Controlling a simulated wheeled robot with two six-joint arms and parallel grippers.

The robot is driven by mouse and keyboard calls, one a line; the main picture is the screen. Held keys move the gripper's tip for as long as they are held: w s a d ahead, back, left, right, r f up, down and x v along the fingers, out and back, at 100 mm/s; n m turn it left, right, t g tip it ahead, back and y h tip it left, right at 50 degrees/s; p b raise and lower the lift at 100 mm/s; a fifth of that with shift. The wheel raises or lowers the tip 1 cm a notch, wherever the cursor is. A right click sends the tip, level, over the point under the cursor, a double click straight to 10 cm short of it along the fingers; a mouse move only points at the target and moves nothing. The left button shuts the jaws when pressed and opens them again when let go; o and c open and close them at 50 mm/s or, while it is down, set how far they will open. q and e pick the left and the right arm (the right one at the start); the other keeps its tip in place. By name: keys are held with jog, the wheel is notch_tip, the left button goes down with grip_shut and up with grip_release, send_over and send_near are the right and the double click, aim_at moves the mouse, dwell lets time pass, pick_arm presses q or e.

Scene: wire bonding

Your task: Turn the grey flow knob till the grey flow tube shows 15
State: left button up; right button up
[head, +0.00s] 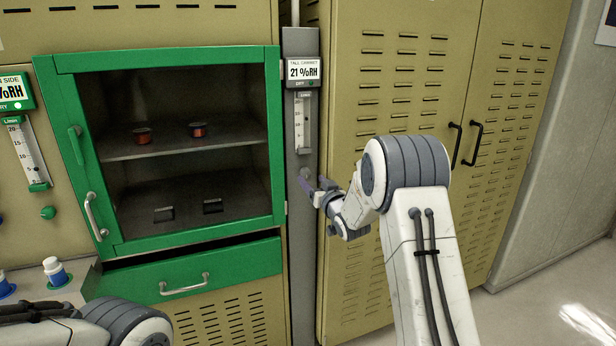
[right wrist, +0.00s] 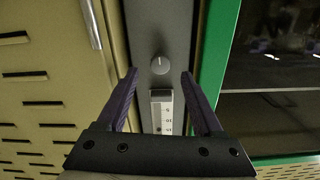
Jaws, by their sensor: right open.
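The grey flow knob (head: 305,173) is a small round knob on the grey column, below the grey flow tube (head: 303,122). In the right wrist view the knob (right wrist: 160,65) shows whole, with a pale pointer line, and the tube (right wrist: 162,112) appears below it, upside down. The tube's float and exact reading are too small to tell. My right gripper (head: 314,184) is open and empty in front of the column. In the right wrist view its fingertips (right wrist: 160,74) lie either side of the knob, apart from it. My left gripper is out of view.
A display (head: 304,71) reading 21 %RH sits above the tube. A green-framed cabinet (head: 268,150) stands left of the column, and tan louvred cabinet doors (head: 400,100) stand right. Another green knob (head: 48,212) and tube (head: 27,150) are at far left.

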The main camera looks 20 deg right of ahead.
aim_at(306, 174)
jog(key=shift+w+a, duration=0.15)
jog(key=shift+w, duration=1.95)
